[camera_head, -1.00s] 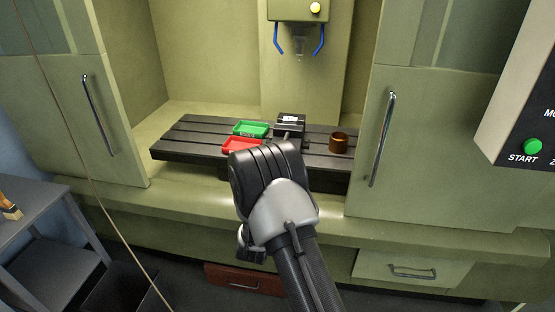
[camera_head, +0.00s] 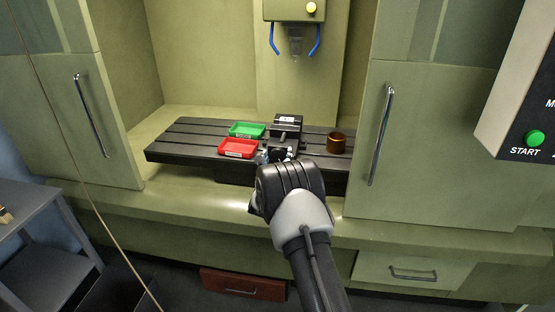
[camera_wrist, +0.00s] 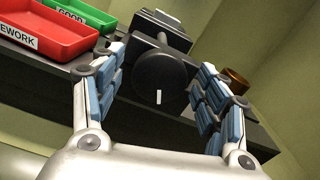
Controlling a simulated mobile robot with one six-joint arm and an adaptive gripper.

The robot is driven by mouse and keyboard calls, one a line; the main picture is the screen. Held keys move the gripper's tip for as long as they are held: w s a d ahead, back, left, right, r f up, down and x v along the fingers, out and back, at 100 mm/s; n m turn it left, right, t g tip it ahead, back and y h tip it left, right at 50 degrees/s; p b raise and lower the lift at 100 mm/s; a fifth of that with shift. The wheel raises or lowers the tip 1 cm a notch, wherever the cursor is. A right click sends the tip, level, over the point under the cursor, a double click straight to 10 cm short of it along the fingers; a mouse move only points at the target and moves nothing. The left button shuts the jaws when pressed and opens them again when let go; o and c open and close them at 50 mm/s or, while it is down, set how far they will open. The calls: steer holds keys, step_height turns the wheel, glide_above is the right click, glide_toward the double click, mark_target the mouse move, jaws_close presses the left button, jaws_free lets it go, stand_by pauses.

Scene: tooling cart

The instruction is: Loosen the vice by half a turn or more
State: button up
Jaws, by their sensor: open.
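My gripper (camera_wrist: 160,98) is open, with one blue-padded finger at each side of the handle. I see a gap between each finger and the handle, so neither appears to touch it. In the head view my gripper (camera_head: 276,156) is at the table's front edge, partly hidden by my wrist.
A red tray (camera_head: 238,148) and a green tray (camera_head: 247,130) lie left of the vice. A brown cup (camera_head: 336,142) stands to its right. The spindle (camera_head: 295,38) with blue hoses hangs above. Open doors (camera_head: 413,130) flank the bay. The table's left end is bare.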

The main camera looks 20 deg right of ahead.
steer(key=c, duration=1)
steer(key=shift+c, duration=0.2)
steer(key=shift+n, duration=0.3)
